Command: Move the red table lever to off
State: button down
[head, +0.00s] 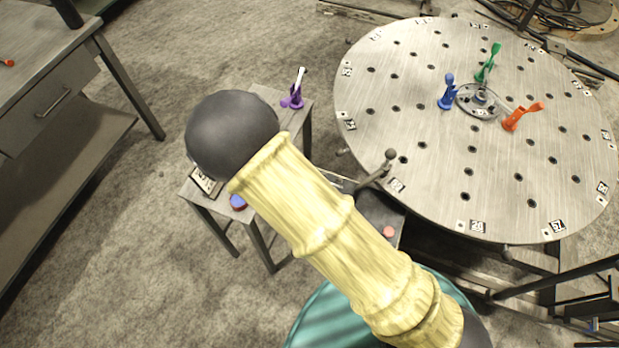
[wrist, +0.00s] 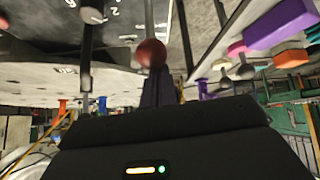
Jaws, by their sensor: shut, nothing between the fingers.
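A red ball knob (wrist: 151,53), which looks like the end of the red lever, shows in the wrist view just beyond my fingertips. I cannot tell whether the fingers touch it, and its shaft is not clearly visible. My gripper (wrist: 160,78) is shut, with its dark fingers together and pointing at the knob. In the head view my yellow arm hides the gripper, and I cannot make out the red knob there. The round metal table (head: 430,150) with holes and number plates stands at the right. A grey-knobbed lever (head: 388,156) sits at its near left edge.
A small side table (head: 262,95) with a purple piece (head: 293,97) stands behind my arm. A workbench (head: 50,90) is at the left, with open floor between.

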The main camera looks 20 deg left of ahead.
jog(key=shift+s+f, duration=0.15)
jog(key=shift+s, duration=0.45)
jog(key=s+t, duration=0.1)
jog(key=s+f+t+b, duration=0.1)
jog(key=s, duration=0.1)
jog(key=s+t, duration=0.1)
jog(key=s, duration=0.1)
jog(key=shift+s+f, duration=0.15)
jog(key=shift+f, duration=0.1)
jog(key=shift+s+f, duration=0.1)
jog(key=shift+f, duration=0.05)
notch_tip(320, 180, up, 4)
jog(key=w+p, duration=0.3)
jog(key=s+r+b, duration=0.2)
jog(key=s+r, duration=0.1)
jog(key=s, duration=0.6)
jog(key=shift+r, duration=0.25)
